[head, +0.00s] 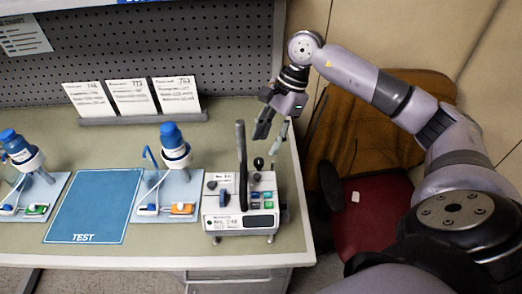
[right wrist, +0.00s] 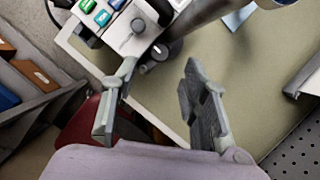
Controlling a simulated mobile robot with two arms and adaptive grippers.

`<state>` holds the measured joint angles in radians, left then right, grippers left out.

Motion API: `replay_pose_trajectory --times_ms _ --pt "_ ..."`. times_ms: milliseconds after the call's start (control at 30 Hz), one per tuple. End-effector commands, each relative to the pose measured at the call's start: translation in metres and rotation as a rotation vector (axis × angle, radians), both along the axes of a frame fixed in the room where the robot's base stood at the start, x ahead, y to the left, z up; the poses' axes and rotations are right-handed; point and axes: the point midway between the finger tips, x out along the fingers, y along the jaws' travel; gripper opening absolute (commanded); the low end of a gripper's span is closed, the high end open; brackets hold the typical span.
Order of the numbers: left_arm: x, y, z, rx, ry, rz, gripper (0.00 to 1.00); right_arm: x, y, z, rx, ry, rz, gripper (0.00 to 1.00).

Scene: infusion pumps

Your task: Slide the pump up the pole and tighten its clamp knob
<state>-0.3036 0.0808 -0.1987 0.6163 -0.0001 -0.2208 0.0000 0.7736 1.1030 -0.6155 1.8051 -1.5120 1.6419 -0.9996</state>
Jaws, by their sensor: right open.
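The pump (head: 240,221) is a white box with coloured buttons at the right front of the bench. A dark pole (head: 241,160) rises at it, and the pump sits low at the pole's base. A black round knob (head: 258,162) stands behind the pump on its right. In the right wrist view the pump (right wrist: 112,22) is at the top, with a dark knob (right wrist: 160,52) beside the pole (right wrist: 205,12). My right gripper (head: 271,134) is open and empty, behind and above the knob. Its spread fingers (right wrist: 158,76) point towards the knob, apart from it. My left gripper is out of view.
A blue TEST mat (head: 95,207) lies left of the pump, between two stands with blue-capped bottles (head: 173,143). Cards (head: 134,97) stand on a rail before the pegboard. A red chair (head: 370,215) is right of the bench edge.

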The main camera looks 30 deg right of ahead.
Motion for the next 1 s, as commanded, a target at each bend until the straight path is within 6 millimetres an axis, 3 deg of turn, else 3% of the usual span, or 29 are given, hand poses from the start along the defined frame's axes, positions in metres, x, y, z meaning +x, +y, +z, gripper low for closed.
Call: replay_pose_trajectory --times_ms 200,400,700,1000 --pt "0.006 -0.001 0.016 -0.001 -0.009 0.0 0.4 -0.001 0.016 -0.034 0.002 0.004 0.002 0.41" --pt "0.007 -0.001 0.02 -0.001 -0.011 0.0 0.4 0.0 0.022 -0.051 0.002 0.001 0.0 0.41" --pt "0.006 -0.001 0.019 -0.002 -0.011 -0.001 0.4 0.0 0.022 -0.054 0.001 0.0 0.0 0.41" --pt "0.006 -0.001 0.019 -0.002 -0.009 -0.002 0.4 0.0 0.022 -0.053 0.001 0.0 0.0 0.22"
